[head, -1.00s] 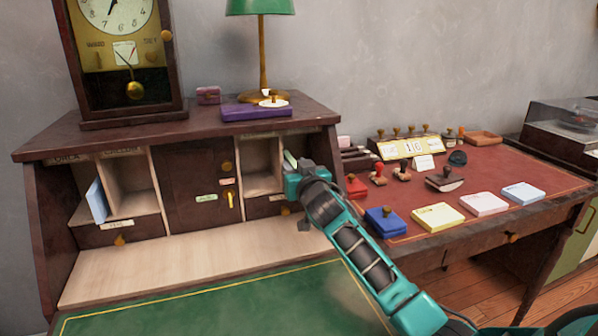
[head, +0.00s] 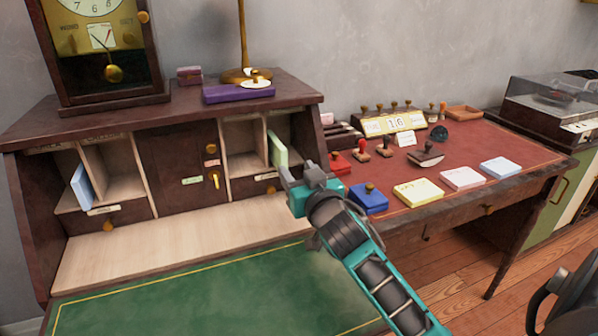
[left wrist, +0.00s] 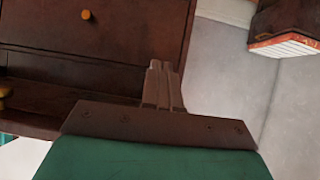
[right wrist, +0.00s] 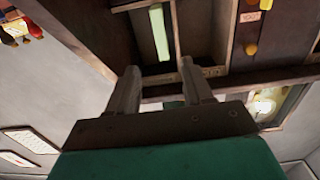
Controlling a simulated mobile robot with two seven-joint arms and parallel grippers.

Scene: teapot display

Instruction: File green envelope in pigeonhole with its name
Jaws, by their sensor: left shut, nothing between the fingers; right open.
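The pale green envelope (head: 279,148) stands upright, leaning slightly, in the right-hand pigeonhole of the desk's upper part. It also shows in the right wrist view (right wrist: 160,32), inside the dark compartment beyond my fingers. My right gripper (head: 288,176) is open and empty, in front of and just below that pigeonhole, apart from the envelope. Its two spread fingers (right wrist: 158,76) show in the right wrist view. My left gripper (left wrist: 162,78) is shut and empty, seen only in the left wrist view, near dark wooden drawers. The pigeonhole labels are too small to read.
A blue envelope (head: 81,186) leans in the left pigeonhole. A central cupboard door (head: 185,165) with a key separates the compartments. A side table (head: 470,150) at the right carries stamps and coloured pads. The green writing surface (head: 180,290) is clear.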

